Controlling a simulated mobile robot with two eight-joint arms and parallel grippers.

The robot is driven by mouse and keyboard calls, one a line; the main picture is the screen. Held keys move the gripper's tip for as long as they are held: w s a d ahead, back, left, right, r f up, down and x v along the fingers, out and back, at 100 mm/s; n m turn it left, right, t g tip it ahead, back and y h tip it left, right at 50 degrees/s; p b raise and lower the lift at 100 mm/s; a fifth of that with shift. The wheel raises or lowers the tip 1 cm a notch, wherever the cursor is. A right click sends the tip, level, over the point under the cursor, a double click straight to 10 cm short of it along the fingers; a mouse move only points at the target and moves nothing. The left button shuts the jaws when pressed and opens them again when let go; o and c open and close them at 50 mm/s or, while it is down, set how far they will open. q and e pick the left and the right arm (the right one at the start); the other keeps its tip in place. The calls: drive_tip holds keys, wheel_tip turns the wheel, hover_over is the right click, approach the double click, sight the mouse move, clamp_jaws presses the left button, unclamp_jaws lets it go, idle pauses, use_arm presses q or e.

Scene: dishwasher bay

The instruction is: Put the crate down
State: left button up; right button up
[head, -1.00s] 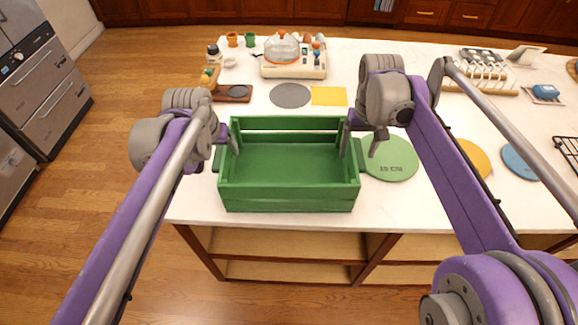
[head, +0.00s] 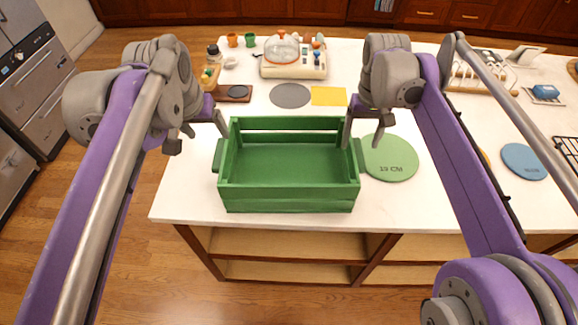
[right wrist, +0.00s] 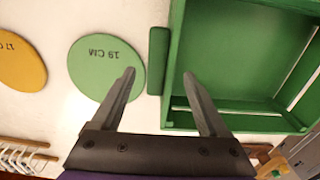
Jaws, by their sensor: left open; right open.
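The green crate (head: 288,198) stands upright and empty on the white counter near its front edge. Its left handle is at its left side and its right handle (right wrist: 158,62) faces the right gripper. My right gripper (head: 364,140) is open at the crate's right end. In the right wrist view its two fingers (right wrist: 160,84) are spread, one over the green round mat and one over the crate's side, with the handle seen between them and nothing gripped.
A green round mat (head: 390,158) marked 19 CM lies just right of the crate. A blue mat (head: 524,161) lies further right. Behind the crate are a grey disc (head: 290,95), a yellow sheet (head: 329,96) and a glass-domed stand (head: 281,50). The counter left of the crate is narrow.

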wheel_tip(320, 180, up, 8)
idle(0.8)
